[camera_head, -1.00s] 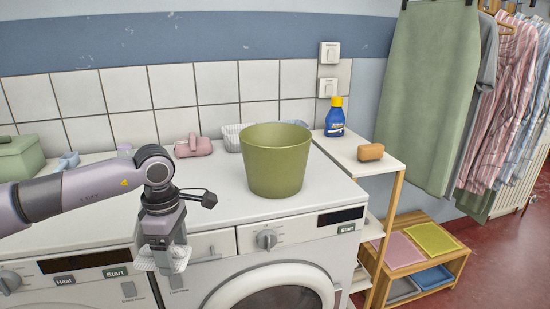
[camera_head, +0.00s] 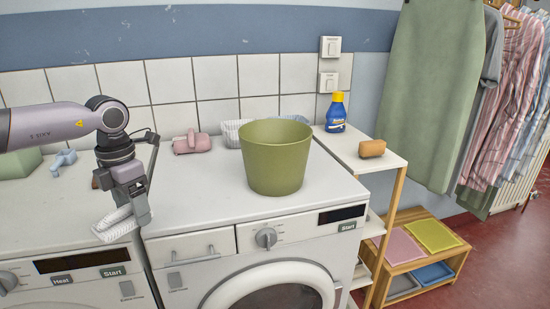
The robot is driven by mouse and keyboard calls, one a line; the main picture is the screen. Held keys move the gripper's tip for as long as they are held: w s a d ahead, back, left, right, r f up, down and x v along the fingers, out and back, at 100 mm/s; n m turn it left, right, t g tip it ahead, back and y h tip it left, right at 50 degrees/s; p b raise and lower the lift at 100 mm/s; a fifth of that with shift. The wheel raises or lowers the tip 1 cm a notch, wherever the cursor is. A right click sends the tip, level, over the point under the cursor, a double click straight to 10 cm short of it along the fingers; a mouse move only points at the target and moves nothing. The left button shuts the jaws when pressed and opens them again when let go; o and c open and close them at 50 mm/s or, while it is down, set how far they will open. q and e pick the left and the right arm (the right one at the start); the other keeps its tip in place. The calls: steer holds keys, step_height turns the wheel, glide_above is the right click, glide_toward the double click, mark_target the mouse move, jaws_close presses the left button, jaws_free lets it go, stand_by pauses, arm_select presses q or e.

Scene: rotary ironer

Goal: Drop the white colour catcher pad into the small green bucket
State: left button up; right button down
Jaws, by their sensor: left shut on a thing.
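The green bucket (camera_head: 275,160) stands upright on the white top of the right-hand machine, and its inside is mostly hidden by its near wall. My left gripper (camera_head: 122,217) is left of the bucket, near the front edge of the machine tops, and points down. It is shut on the white colour catcher pad (camera_head: 112,226), which looks bunched and sticks out to the left of the fingers. The pad is well apart from the bucket. My right gripper is not in view.
A pink object (camera_head: 192,143) and a white basket (camera_head: 233,133) sit behind, by the tiles. A blue bottle (camera_head: 336,113) and an orange-brown block (camera_head: 371,149) stand on the shelf (camera_head: 385,163) at right. The machine top (camera_head: 205,190) left of the bucket is clear.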

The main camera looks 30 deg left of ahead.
arm_select(q)
steer(key=shift+w+a+r+n, duration=0.15)
steer(key=shift+r+n, duration=0.25)
